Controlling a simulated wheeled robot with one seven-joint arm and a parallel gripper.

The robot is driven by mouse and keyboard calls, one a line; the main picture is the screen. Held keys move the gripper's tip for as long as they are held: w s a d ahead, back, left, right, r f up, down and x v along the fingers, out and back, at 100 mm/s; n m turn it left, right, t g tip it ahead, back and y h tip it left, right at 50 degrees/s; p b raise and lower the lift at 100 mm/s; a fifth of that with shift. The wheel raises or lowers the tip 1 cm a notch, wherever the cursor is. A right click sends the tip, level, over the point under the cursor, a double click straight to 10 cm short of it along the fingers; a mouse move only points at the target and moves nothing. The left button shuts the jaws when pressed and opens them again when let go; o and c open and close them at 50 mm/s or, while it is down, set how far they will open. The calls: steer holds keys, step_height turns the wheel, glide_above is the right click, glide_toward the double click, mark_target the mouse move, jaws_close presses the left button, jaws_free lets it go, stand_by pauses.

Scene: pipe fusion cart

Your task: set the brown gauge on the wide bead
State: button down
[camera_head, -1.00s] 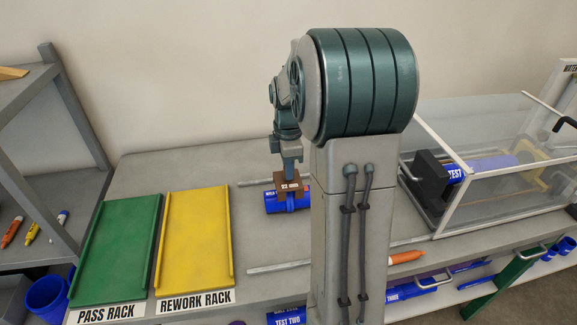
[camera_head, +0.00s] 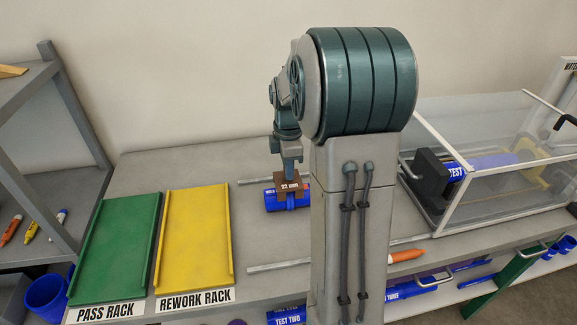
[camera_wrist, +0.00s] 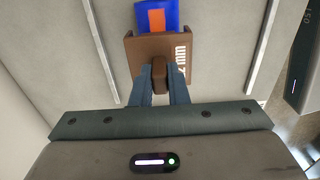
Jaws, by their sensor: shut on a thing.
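The brown gauge (camera_head: 289,184), lettered with a size in mm, is held in my gripper (camera_head: 288,168) above the bench. It also shows in the wrist view (camera_wrist: 158,56), with my gripper's fingers (camera_wrist: 159,84) shut on its stem. Right below the gauge in the head view is a blue pipe piece (camera_head: 273,200) with a raised blue band (camera_head: 291,202) around its middle. The gauge overlaps the top of this pipe; I cannot tell whether it touches the bead. In the wrist view the blue pipe (camera_wrist: 153,6) with an orange patch shows just beyond the gauge.
Two pale rails (camera_head: 279,267) lie on the bench around the pipe. The green pass rack (camera_head: 118,245) and yellow rework rack (camera_head: 195,235) are at left. A clear-walled tank (camera_head: 497,205) stands at right. An orange marker (camera_head: 405,256) lies near the front edge.

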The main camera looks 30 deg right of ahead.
steer(key=shift+f+b, duration=0.75)
steer(key=shift+f, duration=0.4)
steer(key=c, duration=1.3)
jaws_free()
steer(key=shift+r, duration=0.15)
step_height(320, 180, up, 14)
steer(key=shift+f, duration=0.15)
steer(key=s+a+f+m+t, duration=0.1)
steer(key=s+a+f+m, duration=0.1)
steer(key=s+a+m, duration=0.2)
steer(key=s+a+f+m+t, duration=0.1)
steer(key=s+a+f+m, duration=0.2)
steer(key=s+a+m, duration=0.2)
steer(key=s+a+f+m+t, duration=0.1)
steer(key=s+a+f+m, duration=0.2)
steer(key=s, duration=0.7)
steer(key=shift+a+m, duration=0.95)
steer(key=shift+m, duration=0.45)
